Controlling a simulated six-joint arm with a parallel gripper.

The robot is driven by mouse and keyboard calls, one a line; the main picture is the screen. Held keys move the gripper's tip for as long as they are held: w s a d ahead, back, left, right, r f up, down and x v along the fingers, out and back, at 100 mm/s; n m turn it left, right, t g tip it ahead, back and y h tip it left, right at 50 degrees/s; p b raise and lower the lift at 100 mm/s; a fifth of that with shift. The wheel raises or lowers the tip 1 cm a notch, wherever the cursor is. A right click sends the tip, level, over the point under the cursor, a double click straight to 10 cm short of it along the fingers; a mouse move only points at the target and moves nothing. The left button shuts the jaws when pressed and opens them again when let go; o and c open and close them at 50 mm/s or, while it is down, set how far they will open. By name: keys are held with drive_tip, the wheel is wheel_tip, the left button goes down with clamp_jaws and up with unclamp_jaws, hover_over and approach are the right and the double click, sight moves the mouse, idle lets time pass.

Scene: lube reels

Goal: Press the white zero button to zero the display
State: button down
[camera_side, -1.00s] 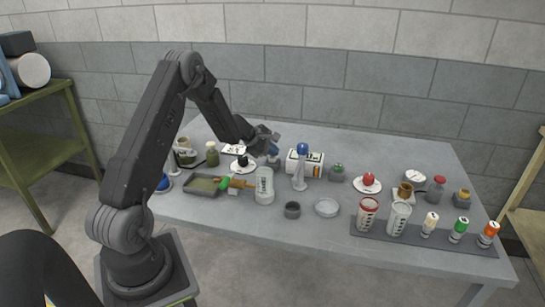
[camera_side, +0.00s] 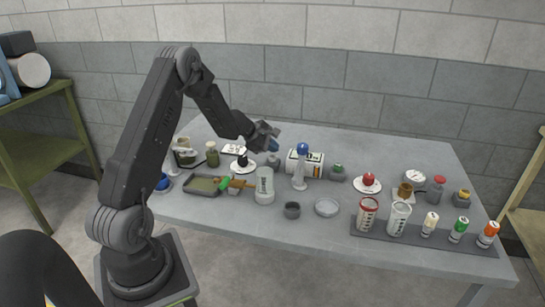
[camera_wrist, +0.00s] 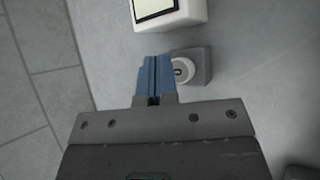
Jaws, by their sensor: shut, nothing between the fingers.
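The white zero button (camera_wrist: 183,68) is a round knob with a dark mark, set on a small grey square base (camera_wrist: 201,62) in the wrist view. A white box with a dark-framed pale display (camera_wrist: 152,8) is above it in that view, cut off by the top edge; its reading is not visible. My gripper (camera_wrist: 155,62) has blue fingers, shut together and empty. In the wrist view they appear just left of the button, covering part of its base. In the side view my gripper (camera_side: 275,145) is above a small grey base (camera_side: 273,160), apparently clear of it.
A white squeeze bottle (camera_side: 264,185), a blue-topped white dispenser (camera_side: 300,168) and a white box with a coloured label (camera_side: 316,163) stand close to my gripper. A grey tray (camera_side: 201,187) lies left.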

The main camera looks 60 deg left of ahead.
sight(272, 157)
drive_tip(key=shift+r, duration=2.55)
drive_tip(key=s+d+r+m+g+h, duration=0.1)
drive_tip(key=s+d+r+m, duration=0.1)
drive_tip(key=d+r+m, duration=0.45)
drive_tip(key=s+d+r+m+g, duration=0.1)
drive_tip(key=s+d+r+m, duration=0.15)
drive_tip(key=d, duration=0.75)
drive_tip(key=s+d+r+m+g+h, duration=0.1)
drive_tip(key=s+d+r+m, duration=0.1)
drive_tip(key=d+r+m, duration=0.35)
drive_tip(key=s+d+m+y, duration=0.1)
drive_tip(key=s+d+m, duration=0.2)
drive_tip(key=s, duration=0.4)
drive_tip(key=s+d+m+y, duration=0.1)
drive_tip(key=s+d+m, duration=0.3)
drive_tip(key=s, duration=0.3)
drive_tip(key=s+d+r+m+y, duration=0.1)
drive_tip(key=s+d+m, duration=0.2)
drive_tip(key=s, duration=0.4)
drive_tip(key=shift+s+d+m, duration=0.15)
drive_tip(key=shift+d+m, duration=0.2)
drive_tip(key=shift+d, duration=0.5)
